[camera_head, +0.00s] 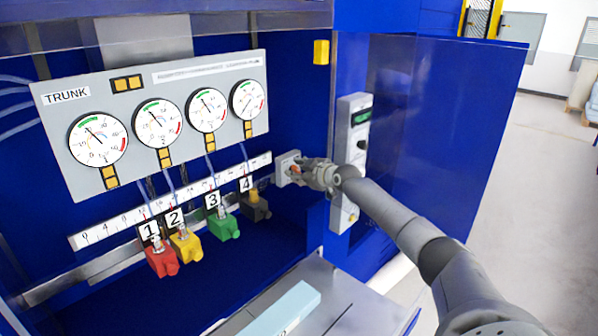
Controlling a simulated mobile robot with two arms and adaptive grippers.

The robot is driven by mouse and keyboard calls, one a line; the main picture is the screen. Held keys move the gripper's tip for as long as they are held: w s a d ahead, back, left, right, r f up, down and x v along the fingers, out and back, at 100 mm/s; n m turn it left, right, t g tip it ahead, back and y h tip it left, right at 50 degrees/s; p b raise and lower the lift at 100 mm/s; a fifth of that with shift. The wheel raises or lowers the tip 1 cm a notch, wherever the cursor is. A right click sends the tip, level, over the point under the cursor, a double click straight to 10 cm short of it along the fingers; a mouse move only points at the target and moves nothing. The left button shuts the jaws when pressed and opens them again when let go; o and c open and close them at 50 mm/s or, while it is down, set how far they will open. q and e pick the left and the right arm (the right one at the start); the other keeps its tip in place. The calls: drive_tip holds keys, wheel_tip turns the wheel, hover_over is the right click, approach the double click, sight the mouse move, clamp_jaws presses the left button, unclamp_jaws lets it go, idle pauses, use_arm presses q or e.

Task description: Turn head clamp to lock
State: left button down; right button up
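A small light-grey block, which looks like the head clamp (283,163), sits at the right end of the white ruler rail (110,233) inside the blue cabinet. My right gripper (296,171) reaches in from the right and is right at this block. A small orange-red part shows between the block and the gripper. The fingers are small and partly overlap the block, so I cannot tell whether they touch it or are closed on it. My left gripper is not in view.
A grey gauge panel (225,142) with several dials hangs above the rail. Numbered red (162,262), yellow (188,247), green (226,229) and dark (258,212) blocks stand below it. A control box (350,112) is close behind my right gripper. A light-blue slab (285,312) lies on the front ledge.

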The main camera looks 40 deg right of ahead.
clamp_jaws()
drive_tip(key=shift+f, duration=0.1)
drive_tip(key=shift+a+n+h+b, duration=0.1)
drive_tip(key=shift+n+h+b, duration=0.2)
drive_tip(key=shift+n+h, duration=0.5)
unclamp_jaws()
drive_tip(key=shift+t, duration=0.3)
